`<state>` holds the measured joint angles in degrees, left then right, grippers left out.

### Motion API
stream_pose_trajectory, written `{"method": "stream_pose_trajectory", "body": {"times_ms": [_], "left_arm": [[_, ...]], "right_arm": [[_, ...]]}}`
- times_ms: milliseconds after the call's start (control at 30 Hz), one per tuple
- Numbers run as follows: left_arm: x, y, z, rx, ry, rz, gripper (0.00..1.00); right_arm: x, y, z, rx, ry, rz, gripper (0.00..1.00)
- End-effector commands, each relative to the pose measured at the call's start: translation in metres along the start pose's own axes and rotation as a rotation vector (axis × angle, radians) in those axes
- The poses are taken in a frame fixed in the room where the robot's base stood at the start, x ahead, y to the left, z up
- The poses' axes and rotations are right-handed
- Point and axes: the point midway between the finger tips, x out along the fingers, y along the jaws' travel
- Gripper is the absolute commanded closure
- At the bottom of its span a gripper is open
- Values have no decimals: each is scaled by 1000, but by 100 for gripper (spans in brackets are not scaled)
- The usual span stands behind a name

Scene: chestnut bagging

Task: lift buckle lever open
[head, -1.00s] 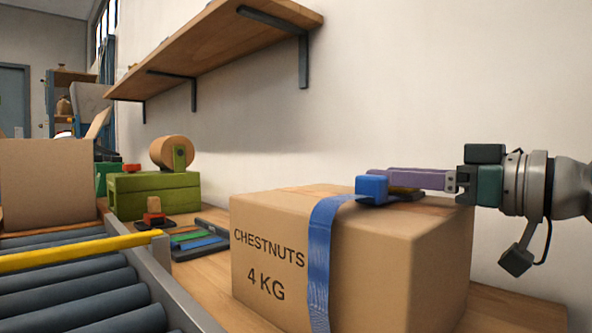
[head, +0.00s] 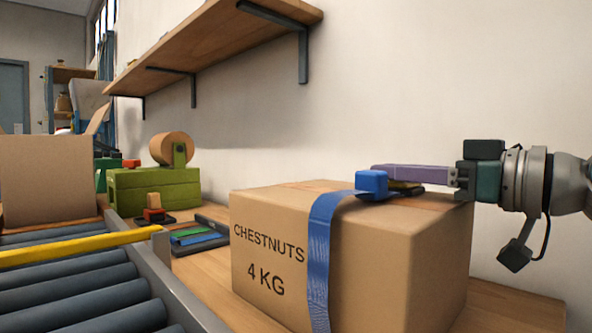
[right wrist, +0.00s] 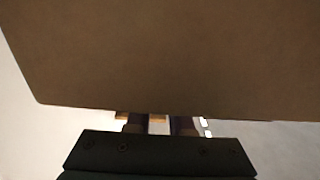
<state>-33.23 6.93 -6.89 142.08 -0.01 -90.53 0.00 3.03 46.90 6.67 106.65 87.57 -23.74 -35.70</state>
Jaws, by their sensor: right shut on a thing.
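A cardboard box marked CHESTNUTS 4 KG (head: 380,255) stands on the table, with a blue strap (head: 320,255) running up its front and over its top. A blue buckle block (head: 371,183) sits on the strap at the box top. A dark and yellow lever piece (head: 408,188) shows beside it, mostly behind the block and under my fingers. My right gripper (head: 380,172), with purple fingers, reaches in from the right and is shut on the lever. In the right wrist view its fingers (right wrist: 160,125) are partly hidden behind a large brown cardboard face (right wrist: 165,60). My left gripper is not in view.
A roller conveyor (head: 75,295) with a yellow bar (head: 80,248) lies at left, with another box (head: 48,180) behind it. A wall shelf (head: 215,45) hangs above.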

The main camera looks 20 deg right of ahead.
Motion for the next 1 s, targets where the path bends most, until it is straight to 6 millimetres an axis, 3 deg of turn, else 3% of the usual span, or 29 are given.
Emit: {"method": "stream_pose_trajectory", "body": {"times_ms": [467, 1000], "left_arm": [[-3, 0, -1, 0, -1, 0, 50], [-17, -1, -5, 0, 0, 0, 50]], "right_arm": [[0, 2, -5, 99, 2, 1, 100], [0, 17, -20, 575, 3, 1, 100]]}}
